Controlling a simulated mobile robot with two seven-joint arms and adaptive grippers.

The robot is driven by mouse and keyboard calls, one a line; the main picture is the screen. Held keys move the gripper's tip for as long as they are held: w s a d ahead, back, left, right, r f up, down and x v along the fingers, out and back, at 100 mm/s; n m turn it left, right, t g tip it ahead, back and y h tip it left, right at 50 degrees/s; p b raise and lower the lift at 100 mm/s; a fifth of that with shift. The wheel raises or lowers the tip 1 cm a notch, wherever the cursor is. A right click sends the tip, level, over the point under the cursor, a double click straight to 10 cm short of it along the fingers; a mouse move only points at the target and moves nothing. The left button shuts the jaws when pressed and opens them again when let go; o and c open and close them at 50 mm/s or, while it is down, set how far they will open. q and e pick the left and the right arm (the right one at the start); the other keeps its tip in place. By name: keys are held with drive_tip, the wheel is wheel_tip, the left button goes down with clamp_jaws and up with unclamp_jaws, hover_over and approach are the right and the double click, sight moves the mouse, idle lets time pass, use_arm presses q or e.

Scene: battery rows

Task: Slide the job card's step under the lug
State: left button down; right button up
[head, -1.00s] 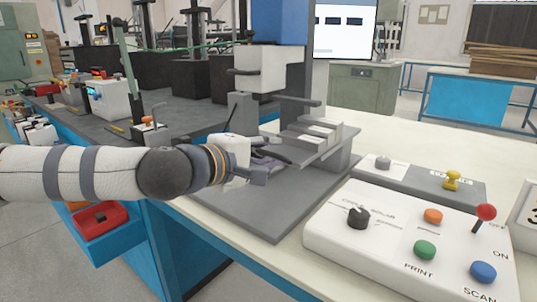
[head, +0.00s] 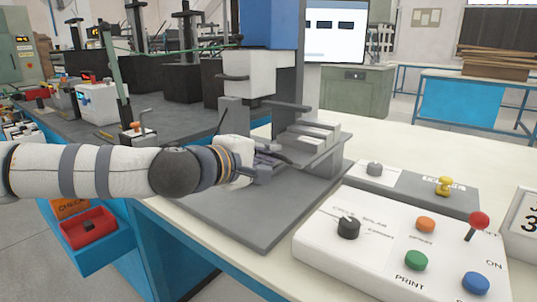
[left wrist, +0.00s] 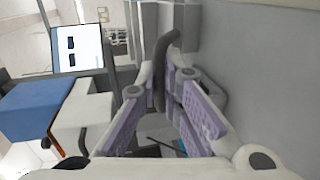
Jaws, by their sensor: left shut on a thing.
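My left gripper (head: 266,160) is at the near left side of a grey fixture (head: 318,150) on a grey base plate (head: 245,225). In the left wrist view its purple-padded fingers (left wrist: 164,85) are closed around a dark grey curved bar (left wrist: 165,45). The fixture carries pale stepped blocks (head: 318,130) and a dark grey arm (head: 290,104) above them. I cannot tell which part is the job card's step or which is the lug. The gripper covers part of the fixture. My right gripper is not in view.
A white control box (head: 390,255) with knob, buttons and red-topped lever stands at the right front. A grey panel (head: 425,192) with a yellow knob lies behind it. A white and blue column head (head: 255,70) overhangs the fixture. The pale bench behind right is clear.

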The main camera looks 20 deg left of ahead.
use_arm(q)
drive_tip(key=c, duration=1.7)
unclamp_jaws()
drive_tip(key=shift+s, duration=0.1)
drive_tip(key=v, duration=1.2)
drive_tip(key=shift+d, duration=0.1)
